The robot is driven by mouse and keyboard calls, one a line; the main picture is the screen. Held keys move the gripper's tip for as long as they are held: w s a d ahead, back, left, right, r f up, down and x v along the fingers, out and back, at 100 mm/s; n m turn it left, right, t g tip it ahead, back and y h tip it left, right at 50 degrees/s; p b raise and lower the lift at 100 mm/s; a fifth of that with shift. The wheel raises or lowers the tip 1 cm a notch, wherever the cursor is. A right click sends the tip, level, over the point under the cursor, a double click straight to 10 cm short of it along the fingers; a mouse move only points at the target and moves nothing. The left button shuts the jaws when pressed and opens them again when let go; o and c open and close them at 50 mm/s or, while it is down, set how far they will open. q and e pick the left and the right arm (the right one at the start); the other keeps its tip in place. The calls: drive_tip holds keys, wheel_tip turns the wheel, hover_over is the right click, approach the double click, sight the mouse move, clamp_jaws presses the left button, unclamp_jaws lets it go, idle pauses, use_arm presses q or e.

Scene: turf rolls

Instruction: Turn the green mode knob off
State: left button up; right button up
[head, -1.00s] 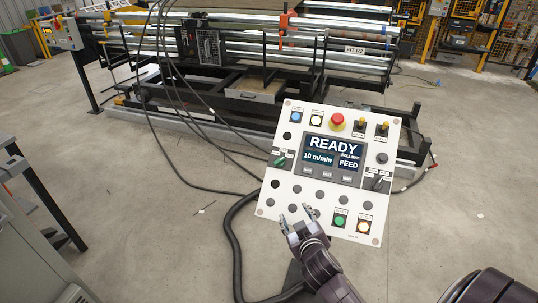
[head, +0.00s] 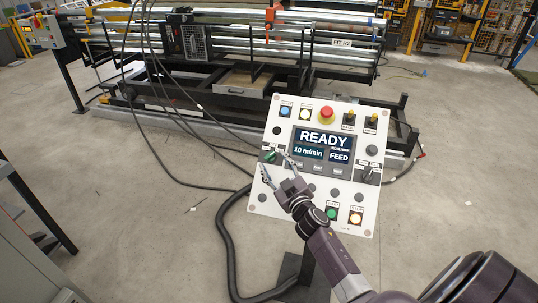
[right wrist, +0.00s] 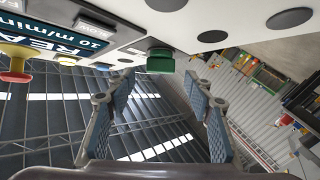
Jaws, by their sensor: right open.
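The white control panel (head: 257,205) stands on a post in front of me, its screen showing READY, 10 m/min and FEED. The green mode knob (head: 269,156) is on its left side, partly hidden behind my fingertips in the head view. My right gripper (head: 276,167) is open and empty, with its fingers pointing at the knob. In the right wrist view the green knob (right wrist: 160,61) sits ahead, between the lines of the two spread fingers (right wrist: 159,92); I see no contact. My left gripper is not in view.
The roller machine (head: 230,75) stands behind.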

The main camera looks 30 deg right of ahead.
sight(270, 156)
drive_tip(key=shift+x, duration=2.55)
